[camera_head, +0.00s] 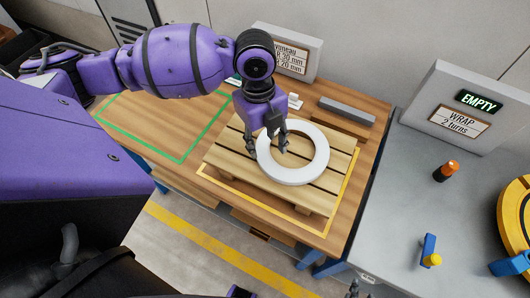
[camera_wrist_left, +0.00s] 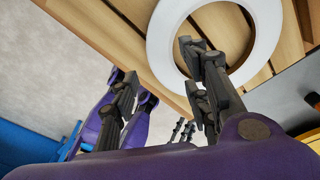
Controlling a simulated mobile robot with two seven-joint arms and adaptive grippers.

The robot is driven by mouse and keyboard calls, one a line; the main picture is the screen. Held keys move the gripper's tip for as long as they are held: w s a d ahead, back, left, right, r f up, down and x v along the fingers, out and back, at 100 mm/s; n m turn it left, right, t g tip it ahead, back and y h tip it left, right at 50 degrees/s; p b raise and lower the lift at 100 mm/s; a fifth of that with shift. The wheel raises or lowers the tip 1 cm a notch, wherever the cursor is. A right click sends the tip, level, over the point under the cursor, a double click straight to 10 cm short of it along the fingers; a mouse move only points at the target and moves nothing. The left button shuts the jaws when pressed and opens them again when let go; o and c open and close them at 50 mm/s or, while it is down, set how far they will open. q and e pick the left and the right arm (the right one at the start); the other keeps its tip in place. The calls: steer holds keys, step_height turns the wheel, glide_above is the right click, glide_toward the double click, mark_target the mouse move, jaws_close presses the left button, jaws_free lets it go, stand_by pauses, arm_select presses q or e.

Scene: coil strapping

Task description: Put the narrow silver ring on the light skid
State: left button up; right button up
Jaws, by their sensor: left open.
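A pale silver-white ring (camera_head: 318,166) lies flat on the light wooden slatted skid (camera_head: 228,156). The ring also shows in the left wrist view (camera_wrist_left: 266,40), over the skid's slats. My left gripper (camera_head: 267,146) is open at the ring's left rim, pointing down. One finger appears over the ring's hole and the other outside the rim, with the band between them. I cannot tell whether the fingers touch the ring. Of my right gripper, only small dark tips (camera_head: 353,289) seem to show at the bottom edge of the head view.
The skid stands inside a yellow outline on a wooden table. A green outlined area (camera_head: 135,128) to its left looks empty. A grey bar (camera_head: 347,111) and a sign board (camera_head: 297,58) stand behind. The grey bench at right holds an orange-capped bottle (camera_head: 446,171) and a blue tool (camera_head: 429,250).

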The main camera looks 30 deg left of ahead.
arm_select(q)
steer(key=r, duration=0.5)
steer(key=shift+w+a+r, duration=0.15)
steer(key=shift+a, duration=0.1)
